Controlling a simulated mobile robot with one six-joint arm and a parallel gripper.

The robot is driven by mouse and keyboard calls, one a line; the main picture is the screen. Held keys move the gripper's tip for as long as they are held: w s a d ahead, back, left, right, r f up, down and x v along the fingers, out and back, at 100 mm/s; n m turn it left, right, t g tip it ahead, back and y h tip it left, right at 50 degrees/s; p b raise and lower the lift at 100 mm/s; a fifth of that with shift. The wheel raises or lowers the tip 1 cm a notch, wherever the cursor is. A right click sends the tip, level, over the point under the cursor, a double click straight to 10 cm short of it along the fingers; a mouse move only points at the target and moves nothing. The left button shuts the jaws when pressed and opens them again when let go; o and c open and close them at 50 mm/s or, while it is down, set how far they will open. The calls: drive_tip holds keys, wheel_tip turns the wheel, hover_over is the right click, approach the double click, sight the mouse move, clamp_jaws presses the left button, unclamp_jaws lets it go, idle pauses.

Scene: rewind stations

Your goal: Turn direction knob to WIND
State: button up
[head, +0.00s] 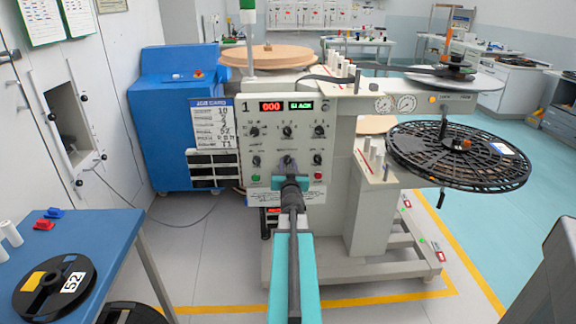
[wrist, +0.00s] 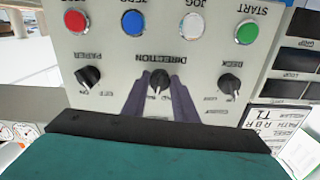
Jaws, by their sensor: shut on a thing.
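The direction knob (wrist: 158,82) is a small black knob in the middle of the grey control panel (head: 268,133), under an upside-down DIRECTION label in the wrist view. The knob's pale mark points roughly down in that view. The position words around it are too small or covered to read. My gripper (wrist: 159,89) has its purple-grey fingers on either side of the knob and is shut on it. In the head view my gripper (head: 289,166) is at the panel's lower middle knob, and it mostly hides that knob.
A knob sits on each side, the PAPER knob (wrist: 89,77) and the DECK knob (wrist: 229,84). Red, blue, white and green (wrist: 246,32) buttons line the panel. A black slotted reel (head: 460,155) extends right of the machine. A blue table (head: 110,235) stands at left.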

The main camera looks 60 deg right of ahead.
drive_tip(key=n, duration=0.4)
drive_tip(key=shift+a+f+n+b, duration=0.1)
drive_tip(key=shift+f+n+b, duration=0.05)
drive_tip(key=shift+n+b, duration=0.2)
drive_tip(key=n, duration=0.4)
drive_tip(key=shift+b, duration=0.4)
drive_tip(key=o, duration=1)
drive_tip(key=shift+o, duration=0.4)
